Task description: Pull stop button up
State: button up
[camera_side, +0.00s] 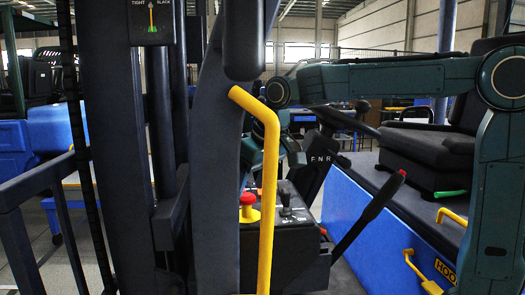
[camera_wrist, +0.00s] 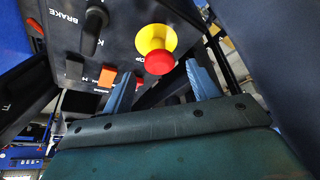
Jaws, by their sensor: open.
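The stop button (camera_side: 248,199) has a red cap on a yellow base and stands on the dark control console in the side view. In the wrist view the stop button (camera_wrist: 158,61) shows its red cap toward me, between and just beyond the fingertips. My gripper (camera_wrist: 159,72) is open, with one blue-grey finger on each side of the button's line and nothing held. I see no contact with the cap. In the side view my wrist is above and right of the button, and the fingers are largely hidden behind the yellow rail and dark post.
A yellow handrail (camera_side: 269,180) and a dark post (camera_side: 216,190) stand in front of the console. The wrist view shows a black brake knob (camera_wrist: 94,32) and an orange switch (camera_wrist: 106,77) close by. A black lever with a red tip (camera_side: 368,216) rises at right.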

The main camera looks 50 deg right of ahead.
jog(key=v, duration=1.2)
jog(key=shift+r, duration=0.25)
jog(key=shift+s, duration=0.15)
jog(key=s+d+f+t, duration=0.1)
jog(key=s+d+f, duration=0.1)
jog(key=s+f, duration=1.6)
jog(key=shift+s+d, duration=0.4)
jog(key=shift+c, duration=0.5)
dwell(0.9)
